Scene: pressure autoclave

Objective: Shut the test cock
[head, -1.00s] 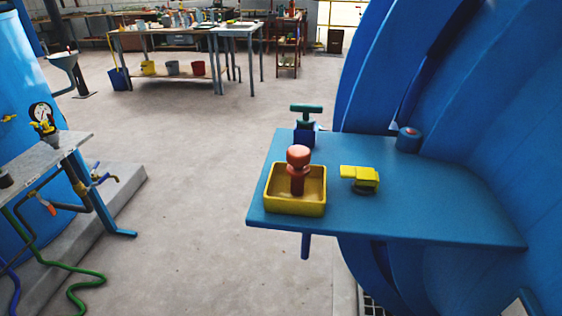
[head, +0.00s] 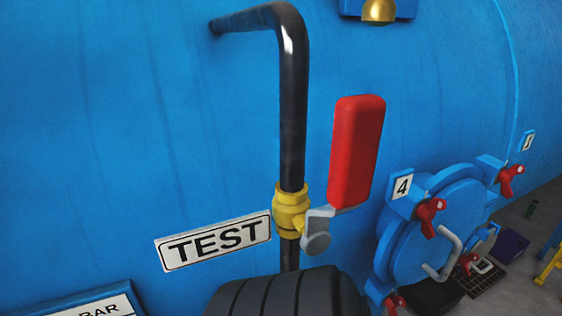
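The test cock's yellow valve body (head: 291,209) sits on a vertical black pipe (head: 293,110) in the head view. Its red handle (head: 356,150) points up, roughly parallel to the pipe and just right of it. A grey lever piece (head: 318,235) joins the handle to the valve body. A white plate reading TEST (head: 215,242) is on the blue vessel wall to the left of the cock. Neither of my grippers is in view, so nothing is seen touching the handle.
A blue round hatch (head: 440,235) with red clamp handles and a label 4 (head: 401,186) stands at lower right. A brass fitting (head: 379,10) is at the top. A dark ribbed cylinder (head: 290,295) crosses the bottom edge. Space around the red handle looks clear.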

